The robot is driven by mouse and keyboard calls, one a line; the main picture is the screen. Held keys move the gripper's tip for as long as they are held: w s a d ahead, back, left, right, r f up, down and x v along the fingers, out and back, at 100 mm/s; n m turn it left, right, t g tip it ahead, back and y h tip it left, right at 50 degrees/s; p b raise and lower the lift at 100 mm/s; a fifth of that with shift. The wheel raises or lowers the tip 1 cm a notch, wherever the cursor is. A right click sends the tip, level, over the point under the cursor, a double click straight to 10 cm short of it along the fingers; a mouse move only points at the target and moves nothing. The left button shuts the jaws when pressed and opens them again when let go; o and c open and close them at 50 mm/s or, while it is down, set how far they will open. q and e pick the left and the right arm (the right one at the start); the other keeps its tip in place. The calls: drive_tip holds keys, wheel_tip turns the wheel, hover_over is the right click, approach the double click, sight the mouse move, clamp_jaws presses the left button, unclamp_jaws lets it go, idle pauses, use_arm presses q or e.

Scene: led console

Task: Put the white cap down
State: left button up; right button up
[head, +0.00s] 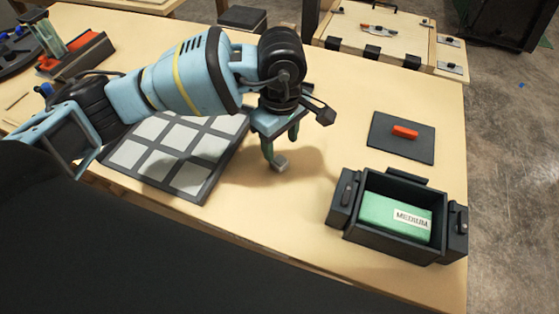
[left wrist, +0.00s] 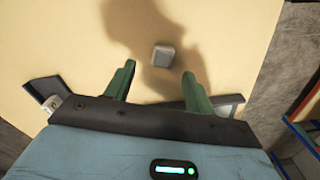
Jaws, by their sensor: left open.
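The white cap (head: 281,163), a small pale grey-white block with rounded corners, sits on the wooden tabletop to the right of the grid panel. It also shows in the left wrist view (left wrist: 163,56), just beyond the gap between the fingertips, with the gripper's shadow around it. My left gripper (head: 282,152) points down over the cap with its green fingers apart; it also shows in the left wrist view (left wrist: 159,68). Nothing is held between the fingers. My right gripper is in neither view.
A dark-framed panel of pale squares (head: 127,153) lies left of the cap. A black bin (head: 388,245) with a green block labelled MEDIUM (head: 385,211) stands at right. Behind it is a dark mat (head: 406,149) with a red piece (head: 405,131). The table between cap and bin is clear.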

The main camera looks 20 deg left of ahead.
sight(280, 159)
use_arm(q)
drive_tip(key=f, duration=0.3)
drive_tip(key=shift+s+f, duration=0.25)
drive_tip(key=shift+f, duration=0.6)
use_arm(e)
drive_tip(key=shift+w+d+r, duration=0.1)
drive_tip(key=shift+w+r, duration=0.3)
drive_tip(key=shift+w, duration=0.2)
use_arm(q)
drive_tip(key=shift+c, duration=0.4)
drive_tip(key=c, duration=1.1)
drive_tip(key=shift+o, duration=0.2)
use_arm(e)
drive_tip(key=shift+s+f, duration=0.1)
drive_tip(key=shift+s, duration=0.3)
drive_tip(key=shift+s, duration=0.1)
use_arm(q)
drive_tip(key=shift+r, duration=0.15)
